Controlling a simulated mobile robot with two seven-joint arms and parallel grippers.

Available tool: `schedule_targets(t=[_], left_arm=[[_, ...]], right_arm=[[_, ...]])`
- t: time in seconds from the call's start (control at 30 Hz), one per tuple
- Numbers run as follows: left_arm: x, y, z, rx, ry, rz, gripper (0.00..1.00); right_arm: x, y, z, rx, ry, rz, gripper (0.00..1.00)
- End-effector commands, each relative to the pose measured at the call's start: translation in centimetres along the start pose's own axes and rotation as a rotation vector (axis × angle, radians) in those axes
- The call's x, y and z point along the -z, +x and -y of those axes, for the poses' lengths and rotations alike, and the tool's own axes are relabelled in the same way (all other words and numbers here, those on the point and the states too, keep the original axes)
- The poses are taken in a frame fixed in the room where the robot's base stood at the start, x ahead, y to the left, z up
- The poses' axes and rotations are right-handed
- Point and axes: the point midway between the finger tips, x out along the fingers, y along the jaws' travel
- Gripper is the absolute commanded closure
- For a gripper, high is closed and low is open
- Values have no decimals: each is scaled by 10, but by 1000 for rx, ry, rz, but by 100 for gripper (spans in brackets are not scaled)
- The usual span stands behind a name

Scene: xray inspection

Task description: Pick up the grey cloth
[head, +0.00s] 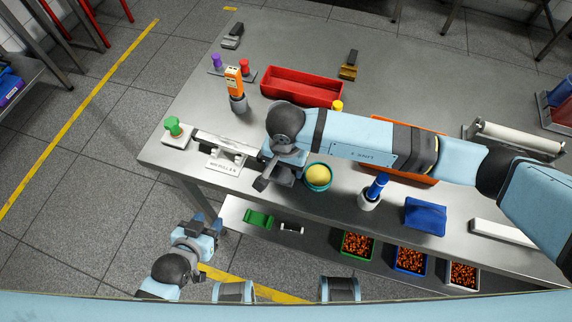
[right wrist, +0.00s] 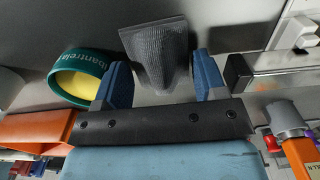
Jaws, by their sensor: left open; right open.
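The grey cloth (right wrist: 158,45) is a ribbed, draped piece in the right wrist view, wider at the top of the picture and narrowing toward my right gripper (right wrist: 160,84). Its narrow end shows between the two blue fingers, with gaps on both sides. The gripper is open, and I cannot tell whether either finger touches the cloth. In the head view my right gripper (head: 279,174) is over the table's near edge and largely covers the cloth. My left gripper (head: 207,226) is open and empty, low beside the table.
A red tray (head: 301,87) lies behind. Bins stand on the lower shelf.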

Motion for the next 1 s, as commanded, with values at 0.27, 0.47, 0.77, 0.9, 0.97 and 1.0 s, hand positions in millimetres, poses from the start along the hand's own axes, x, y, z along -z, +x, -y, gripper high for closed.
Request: schedule_targets(t=[0.27, 0.47, 0.77, 0.9, 0.97, 1.0], left_arm=[[0, 0, 0, 0, 1, -1, 57], [3, -1, 0, 0, 0, -7, 57], [3, -1, 0, 0, 0, -9, 57], [1, 0, 0, -1, -2, -7, 57], [-1, 1, 0, -1, -3, -5, 57], [-2, 2, 0, -1, -4, -4, 57]], right_arm=[[0, 0, 0, 0, 0, 0, 63], [0, 0, 0, 0, 0, 0, 65], [1, -13, 0, 1, 1, 0, 65], [1, -36, 1, 3, -1, -3, 65], [2, -50, 1, 3, -1, -4, 65], [1, -60, 1, 3, -2, -5, 65]])
